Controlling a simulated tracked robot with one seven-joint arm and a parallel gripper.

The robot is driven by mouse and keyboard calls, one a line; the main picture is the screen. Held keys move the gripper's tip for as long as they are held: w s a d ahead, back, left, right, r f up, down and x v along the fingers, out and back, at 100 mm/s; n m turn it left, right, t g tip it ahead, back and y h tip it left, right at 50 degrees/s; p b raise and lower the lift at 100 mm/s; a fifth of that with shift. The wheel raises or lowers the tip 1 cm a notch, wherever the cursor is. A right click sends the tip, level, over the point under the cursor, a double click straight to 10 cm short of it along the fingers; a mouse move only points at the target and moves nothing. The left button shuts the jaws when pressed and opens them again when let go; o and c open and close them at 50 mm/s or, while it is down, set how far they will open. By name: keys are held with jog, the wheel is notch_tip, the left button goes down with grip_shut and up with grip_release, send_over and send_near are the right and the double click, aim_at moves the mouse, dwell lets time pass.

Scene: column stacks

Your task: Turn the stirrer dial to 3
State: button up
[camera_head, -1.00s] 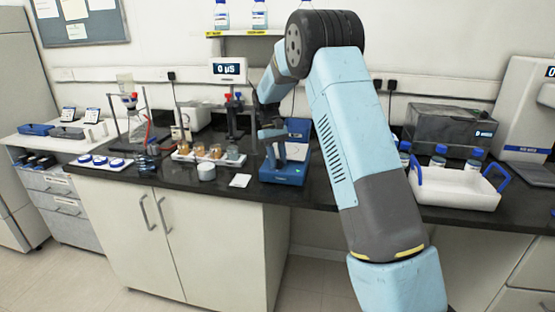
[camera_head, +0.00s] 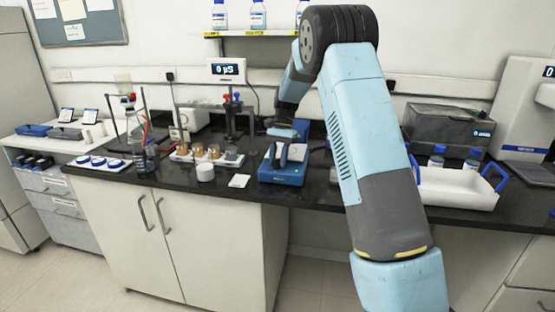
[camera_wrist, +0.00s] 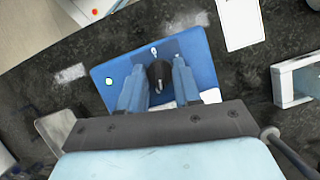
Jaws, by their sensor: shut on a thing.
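The stirrer is a blue box (camera_head: 283,178) on the black bench, left of my arm in the head view. In the wrist view its blue face (camera_wrist: 200,50) shows a small green light at the left. The dial (camera_wrist: 158,72) is a dark knob with a pale mark on the face above it, pointing roughly upward in the picture. My gripper (camera_wrist: 159,84) is shut on the dial, one blue finger on each side. In the head view my gripper (camera_head: 284,153) is at the stirrer, small and partly hidden. The scale numbers are not readable.
A stand with a "0 µS" display (camera_head: 227,69) is behind. A white tray (camera_head: 455,193) is at the right.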

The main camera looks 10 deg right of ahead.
jog(key=shift+m+t+y, duration=0.5)
jog(key=shift+m+t, duration=0.1)
jog(key=shift+m, duration=1.3)
jog(key=o, duration=1)
jog(key=v, duration=1.3)
jog(key=shift+w+d+r, duration=0.1)
jog(key=shift+d+r, duration=0.05)
jog(key=shift+r, duration=0.1)
